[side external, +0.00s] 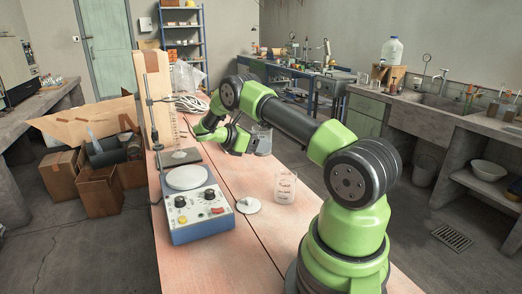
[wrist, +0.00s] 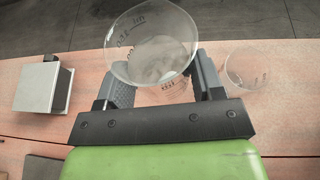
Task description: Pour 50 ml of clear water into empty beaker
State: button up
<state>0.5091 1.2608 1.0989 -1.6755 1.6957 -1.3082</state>
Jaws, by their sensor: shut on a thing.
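My gripper (wrist: 162,82) is shut on a clear beaker (wrist: 150,40), with one finger on each side of it. The held beaker has dark printed marks, and its wide mouth faces the wrist camera. In the side view my gripper (side external: 243,141) holds this beaker (side external: 263,141) above the bench's far part. I cannot tell how much water is in it. A second clear beaker (side external: 285,187) stands upright on the bench, nearer my base, and looks empty. It also shows in the wrist view (wrist: 246,70), right of the held beaker and apart from it.
A blue hotplate stirrer (side external: 203,224) with a round white top and a rod stand is at the bench's left edge. A small white disc (side external: 248,205) lies between it and the standing beaker. A grey-white block (wrist: 40,88) is left in the wrist view.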

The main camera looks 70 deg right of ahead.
jog(key=s+a+t+y, duration=0.3)
jog(key=a, duration=0.8)
jog(key=w+a+r+n+t+h, duration=0.2)
jog(key=w+a+r+n+t, duration=0.6)
jog(key=n, duration=0.1)
jog(key=a+r+n+t+y, duration=0.6)
jog(key=a+r+n, duration=0.2)
jog(key=a+n, duration=0.4)
jog(key=shift+w+a+t, duration=0.2)
jog(key=shift+a+t, duration=0.1)
jog(key=shift+a, duration=0.2)
jog(key=shift+d+f, duration=0.1)
